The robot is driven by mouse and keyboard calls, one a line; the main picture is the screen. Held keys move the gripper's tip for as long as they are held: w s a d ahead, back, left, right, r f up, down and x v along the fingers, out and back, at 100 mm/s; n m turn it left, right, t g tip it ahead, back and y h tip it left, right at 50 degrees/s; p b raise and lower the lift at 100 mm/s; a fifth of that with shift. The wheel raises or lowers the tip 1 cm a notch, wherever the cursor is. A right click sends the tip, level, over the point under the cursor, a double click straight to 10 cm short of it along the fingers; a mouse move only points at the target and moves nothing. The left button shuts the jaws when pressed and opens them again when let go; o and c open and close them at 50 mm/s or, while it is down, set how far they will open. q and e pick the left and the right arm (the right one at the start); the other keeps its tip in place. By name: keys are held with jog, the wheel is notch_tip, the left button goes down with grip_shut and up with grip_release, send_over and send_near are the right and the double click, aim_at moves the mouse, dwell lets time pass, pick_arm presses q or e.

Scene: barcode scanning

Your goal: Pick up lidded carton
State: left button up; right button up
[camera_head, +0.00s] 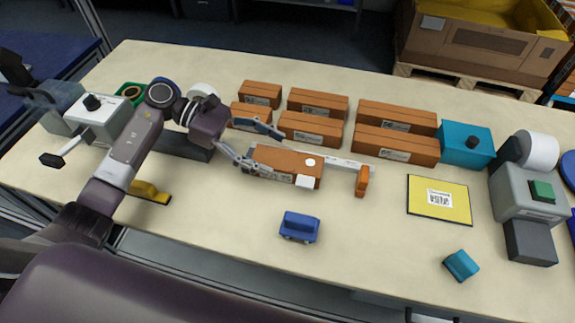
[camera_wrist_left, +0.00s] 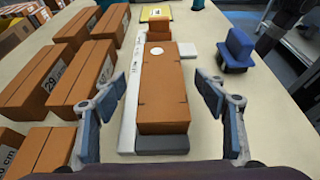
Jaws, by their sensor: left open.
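A brown carton (camera_head: 288,165) with a round white sticker lies beside a long white ruler strip in the middle of the table. In the left wrist view the carton (camera_wrist_left: 162,92) lies lengthwise ahead, with a grey block at its near end. My left gripper (camera_head: 257,146) is open at the carton's left end. In the left wrist view its fingers (camera_wrist_left: 162,95) stand on both sides of the carton, with visible gaps. I cannot tell whether any other box is the lidded carton. My right gripper is not in view.
Several brown boxes (camera_head: 395,142) stand in rows behind the carton. A blue stamp-like object (camera_head: 299,227) is in front. A yellow card (camera_head: 440,199), a teal box (camera_head: 466,145) and a grey printer-like device (camera_head: 525,195) are to the right. The front middle is mostly clear.

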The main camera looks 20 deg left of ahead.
aim_at(288, 160)
pick_arm(q)
jog(key=p+x, duration=0.1)
jog(key=x, duration=0.2)
jog(key=shift+s+d+r+p, duration=0.1)
jog(key=shift+d+p, duration=0.2)
jog(key=shift+p, duration=0.1)
jog(key=shift+d+f, duration=0.25)
jog(key=shift+d, duration=0.05)
jog(key=c, duration=1.2)
jog(key=shift+c, duration=0.2)
